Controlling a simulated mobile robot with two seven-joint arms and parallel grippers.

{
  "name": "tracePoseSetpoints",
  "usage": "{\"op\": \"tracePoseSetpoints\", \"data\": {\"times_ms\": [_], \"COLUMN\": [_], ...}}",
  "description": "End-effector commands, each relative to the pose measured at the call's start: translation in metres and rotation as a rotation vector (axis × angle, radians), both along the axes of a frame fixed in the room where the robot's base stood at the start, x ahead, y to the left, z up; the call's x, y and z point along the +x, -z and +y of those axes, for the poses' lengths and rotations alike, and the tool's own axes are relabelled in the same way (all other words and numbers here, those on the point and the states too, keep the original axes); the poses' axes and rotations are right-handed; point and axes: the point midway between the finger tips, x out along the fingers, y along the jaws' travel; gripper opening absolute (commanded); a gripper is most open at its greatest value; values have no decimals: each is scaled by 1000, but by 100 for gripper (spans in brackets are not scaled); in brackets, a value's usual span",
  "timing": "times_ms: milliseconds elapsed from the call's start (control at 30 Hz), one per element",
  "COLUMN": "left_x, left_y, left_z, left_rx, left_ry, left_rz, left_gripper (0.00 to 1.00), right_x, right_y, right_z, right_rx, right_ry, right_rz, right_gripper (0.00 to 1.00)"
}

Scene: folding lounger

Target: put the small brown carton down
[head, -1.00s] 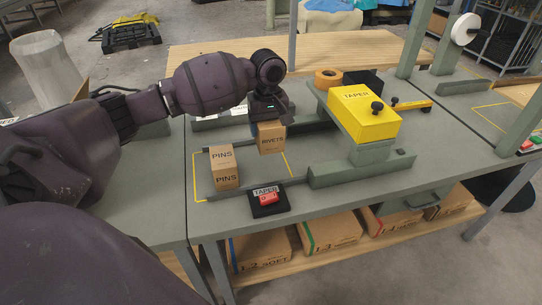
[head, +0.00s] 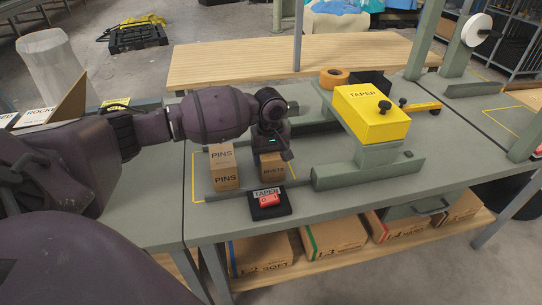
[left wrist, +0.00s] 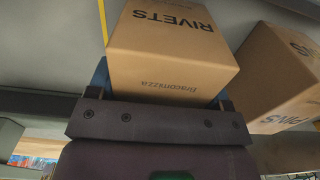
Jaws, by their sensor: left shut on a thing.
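The small brown carton marked RIVETS (head: 272,170) is in my left gripper (head: 271,152), which is shut on it from above. It is low over the yellow-outlined area of the green bench, just right of the brown PINS carton (head: 224,168). I cannot tell if its base touches the bench. In the left wrist view the RIVETS carton (left wrist: 172,50) sits between the fingers, its printed faces showing, and the PINS carton (left wrist: 282,75) is close on its right. My right gripper is not in view.
The yellow TAPER machine (head: 368,115) stands to the right on its green frame. A black switch box with a red button (head: 269,203) sits in front. An orange tape roll (head: 334,78) is behind. Several cartons lie on the shelf below (head: 335,232).

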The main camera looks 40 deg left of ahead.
Motion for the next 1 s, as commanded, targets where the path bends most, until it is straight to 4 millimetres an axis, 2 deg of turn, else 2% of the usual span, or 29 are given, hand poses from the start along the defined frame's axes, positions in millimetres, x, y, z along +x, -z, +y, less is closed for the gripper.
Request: {"op": "tracePoseSetpoints", "data": {"times_ms": [267,300,467,800,1000], "left_x": [1,0,0,0,1], "left_y": [-1,0,1,-2,-31], "left_z": [0,0,0,0,0], "left_rx": [0,-1,0,1,0], "left_ry": [0,-1,0,1,1], "left_rz": [-4,-2,-1,-1,-8], "left_gripper": [34,74,98,98,98], "right_x": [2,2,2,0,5], "right_y": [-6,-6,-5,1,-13], "right_z": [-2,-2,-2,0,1], "right_rx": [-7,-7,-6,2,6], "right_ry": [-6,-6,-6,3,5], "right_rz": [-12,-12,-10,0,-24], "right_gripper": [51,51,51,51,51]}}
